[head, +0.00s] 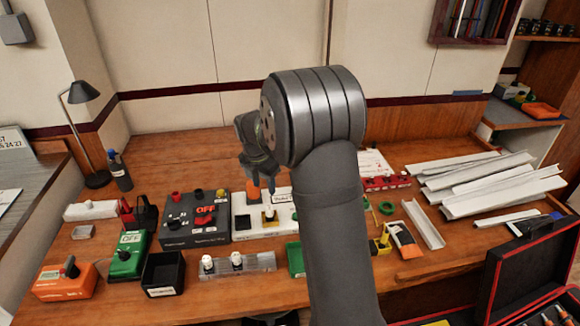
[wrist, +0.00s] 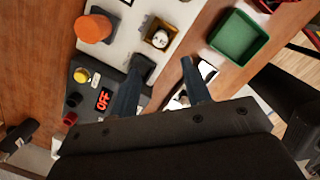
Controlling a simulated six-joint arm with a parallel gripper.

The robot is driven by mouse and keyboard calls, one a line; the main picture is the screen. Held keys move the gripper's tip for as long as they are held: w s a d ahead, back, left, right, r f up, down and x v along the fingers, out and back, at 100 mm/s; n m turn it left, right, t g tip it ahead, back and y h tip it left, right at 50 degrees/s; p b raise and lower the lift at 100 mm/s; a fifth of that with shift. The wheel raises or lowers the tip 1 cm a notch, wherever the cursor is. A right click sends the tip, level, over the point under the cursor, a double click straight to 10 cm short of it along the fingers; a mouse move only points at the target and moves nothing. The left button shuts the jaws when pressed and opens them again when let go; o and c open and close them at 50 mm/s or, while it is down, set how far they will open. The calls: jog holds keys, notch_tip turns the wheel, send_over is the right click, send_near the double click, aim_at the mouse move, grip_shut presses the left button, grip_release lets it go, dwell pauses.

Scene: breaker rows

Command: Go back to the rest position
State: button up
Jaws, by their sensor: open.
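My gripper (wrist: 163,68) is open in the wrist view, its two dark fingers apart with nothing held between them. In the head view my gripper (head: 262,186) hangs over the bench, partly hidden by my own arm. Below it is a white panel (head: 246,221), which carries an orange knob (wrist: 93,27) and a round white-topped part in a yellow-edged square (wrist: 158,39). I cannot tell the exact height of the fingertips above the panel.
A green lockout box (head: 128,262), an orange box (head: 66,283) and a black bin (head: 162,276) stand at left. White channels (head: 490,180) lie at right, with an open black case (head: 525,262) at lower right. Some bare wood shows behind the devices.

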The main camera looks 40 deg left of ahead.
aim_at(269, 207)
jog(key=f, duration=0.3)
jog(key=w+f, duration=0.1)
jog(key=f, duration=0.7)
jog(key=shift+w+f, duration=0.2)
jog(key=shift+w, duration=0.25)
jog(key=shift+r, duration=1.75)
jog(key=shift+f, duration=0.1)
